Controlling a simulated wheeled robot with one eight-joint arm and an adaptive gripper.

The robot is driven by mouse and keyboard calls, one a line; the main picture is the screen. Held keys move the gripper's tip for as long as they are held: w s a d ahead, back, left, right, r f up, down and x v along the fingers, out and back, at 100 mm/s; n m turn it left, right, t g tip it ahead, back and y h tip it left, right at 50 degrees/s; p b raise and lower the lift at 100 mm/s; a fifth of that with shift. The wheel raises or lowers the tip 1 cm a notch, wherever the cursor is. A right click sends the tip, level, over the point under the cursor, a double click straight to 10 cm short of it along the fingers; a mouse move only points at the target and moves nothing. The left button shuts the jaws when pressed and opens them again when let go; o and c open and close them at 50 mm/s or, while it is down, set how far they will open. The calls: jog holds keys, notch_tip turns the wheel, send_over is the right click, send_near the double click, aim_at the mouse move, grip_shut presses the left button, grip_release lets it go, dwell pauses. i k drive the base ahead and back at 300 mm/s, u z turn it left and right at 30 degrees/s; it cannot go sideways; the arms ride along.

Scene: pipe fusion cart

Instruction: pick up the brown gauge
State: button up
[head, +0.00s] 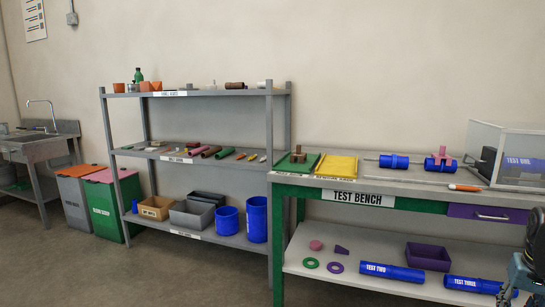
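A brown piece (298,155) with a short upright post, which looks like the brown gauge, sits on the green mat (283,165) at the left end of the test bench. A pink piece of similar look (441,155) sits on a blue pipe (440,164) farther right on the bench. Part of my arm's end, with my gripper (516,285), shows at the lower right edge, well apart from the brown piece. It is cut off by the frame, and I cannot tell whether the fingers are open or shut.
A yellow mat (336,166) lies beside the green one. The bench (410,185) also bears another blue pipe (393,161), an orange marker (465,188) and a clear box (508,150). A grey shelf rack (270,140) stands at the left. The floor before the rack is clear.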

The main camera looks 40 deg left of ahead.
aim_at(302, 156)
jog(key=u, duration=0.5)
jog(key=i, duration=0.8)
jog(key=u, duration=1)
jog(key=i, duration=0.4)
jog(key=u, duration=0.2)
